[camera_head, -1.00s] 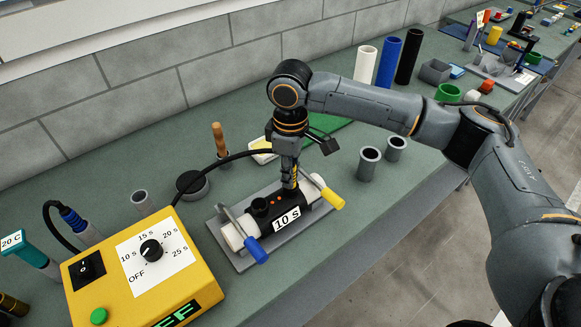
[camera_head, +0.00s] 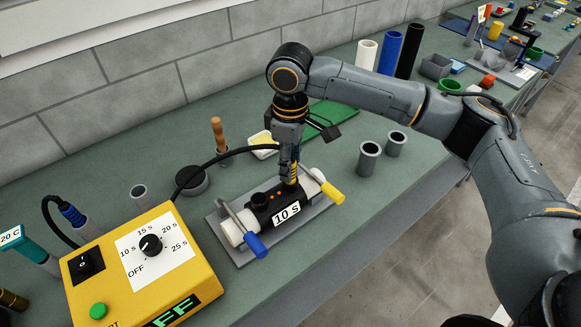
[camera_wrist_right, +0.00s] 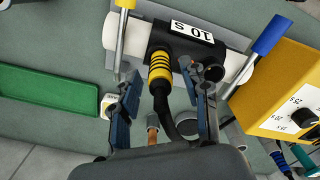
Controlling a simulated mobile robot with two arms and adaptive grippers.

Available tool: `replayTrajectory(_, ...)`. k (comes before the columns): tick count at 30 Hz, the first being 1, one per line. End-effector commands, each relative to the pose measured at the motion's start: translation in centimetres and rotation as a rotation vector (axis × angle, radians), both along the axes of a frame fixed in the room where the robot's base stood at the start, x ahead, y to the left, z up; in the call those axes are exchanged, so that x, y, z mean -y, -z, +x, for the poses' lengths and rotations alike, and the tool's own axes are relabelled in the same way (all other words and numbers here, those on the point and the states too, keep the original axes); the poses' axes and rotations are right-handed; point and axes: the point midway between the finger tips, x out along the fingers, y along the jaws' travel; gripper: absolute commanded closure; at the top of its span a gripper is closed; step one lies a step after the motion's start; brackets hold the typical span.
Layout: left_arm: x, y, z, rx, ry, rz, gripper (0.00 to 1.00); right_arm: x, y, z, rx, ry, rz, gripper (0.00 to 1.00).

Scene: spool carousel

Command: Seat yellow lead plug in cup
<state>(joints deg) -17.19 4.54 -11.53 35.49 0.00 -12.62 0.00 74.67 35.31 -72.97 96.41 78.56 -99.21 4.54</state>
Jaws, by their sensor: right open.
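The yellow-banded lead plug (camera_wrist_right: 160,72) stands at one end of the black sleeve (camera_wrist_right: 178,30) labelled "10 S", with its black cable curving away. Its tip meets a black fitting on the sleeve; the cup under it is hidden, so I cannot tell how deep it sits. In the head view the plug (camera_head: 293,172) is upright at the sleeve's right end. An empty black cup (camera_wrist_right: 213,71) is at the sleeve's other end. My right gripper (camera_wrist_right: 159,82) is open, its fingers apart on either side of the plug. My left gripper is not in view.
A white pipe in a grey clamp tray (camera_head: 217,232) carries the sleeve, with blue (camera_head: 255,246) and yellow (camera_head: 333,193) clamp handles. A yellow control box (camera_head: 195,265) stands at left. Two grey cups (camera_head: 369,160) stand right, and a green tray (camera_head: 335,114) lies behind.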

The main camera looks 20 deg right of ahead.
Motion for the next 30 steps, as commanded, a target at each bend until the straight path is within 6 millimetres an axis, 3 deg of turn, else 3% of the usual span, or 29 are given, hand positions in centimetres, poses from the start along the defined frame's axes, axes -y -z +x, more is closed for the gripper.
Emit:
replayTrajectory(9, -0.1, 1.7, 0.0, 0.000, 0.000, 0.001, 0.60, -0.1, -6.7, 0.1, 0.003, 0.001, 0.001, 0.54)
replayTrajectory(15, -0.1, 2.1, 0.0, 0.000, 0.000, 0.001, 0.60, 0.0, -9.5, 0.1, 0.002, 0.001, 0.001, 0.54)
replayTrajectory(30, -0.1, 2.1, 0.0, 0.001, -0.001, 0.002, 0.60, 0.0, -10.2, 0.1, 0.000, 0.001, 0.000, 0.54)
